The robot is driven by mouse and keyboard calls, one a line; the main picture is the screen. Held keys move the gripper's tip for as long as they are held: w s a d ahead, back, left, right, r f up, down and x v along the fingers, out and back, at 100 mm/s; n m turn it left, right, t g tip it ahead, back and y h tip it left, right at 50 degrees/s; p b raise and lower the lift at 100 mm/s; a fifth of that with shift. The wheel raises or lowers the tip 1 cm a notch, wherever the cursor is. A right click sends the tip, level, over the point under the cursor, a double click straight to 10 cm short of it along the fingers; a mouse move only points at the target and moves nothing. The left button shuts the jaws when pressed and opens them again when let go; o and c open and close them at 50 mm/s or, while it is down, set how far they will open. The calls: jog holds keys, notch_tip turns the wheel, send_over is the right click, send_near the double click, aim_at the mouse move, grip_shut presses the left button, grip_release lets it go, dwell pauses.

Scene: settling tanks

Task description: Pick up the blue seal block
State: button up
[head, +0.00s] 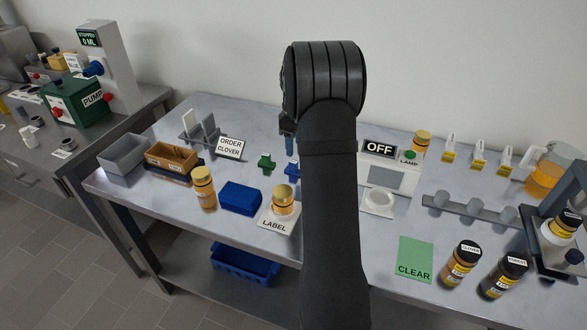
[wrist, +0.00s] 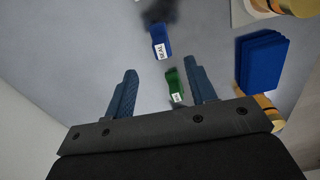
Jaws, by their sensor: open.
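The blue seal block (wrist: 161,42) lies on the grey table in the wrist view, with a white "SEAL" label on it. In the head view its blue part (head: 291,171) shows just left of my arm, which hides some of it. My gripper (wrist: 160,66) is open and empty above the table, and the seal block lies beyond its fingertips in the wrist view. In the head view the gripper (head: 288,145) is mostly hidden by my arm. A green block (wrist: 175,86) with a white label lies near the right finger in the wrist view; it also shows in the head view (head: 266,163).
A larger blue block (head: 240,198) and an orange-capped jar (head: 283,200) on the label card stand nearer the front. An "ORDER CLOVER" sign (head: 230,148) stands left of the green block. The lamp box (head: 386,178) stands right of my arm.

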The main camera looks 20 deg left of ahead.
notch_tip(320, 180, down, 9)
jog(key=shift+a+f, duration=0.1)
jog(key=c, duration=1.1)
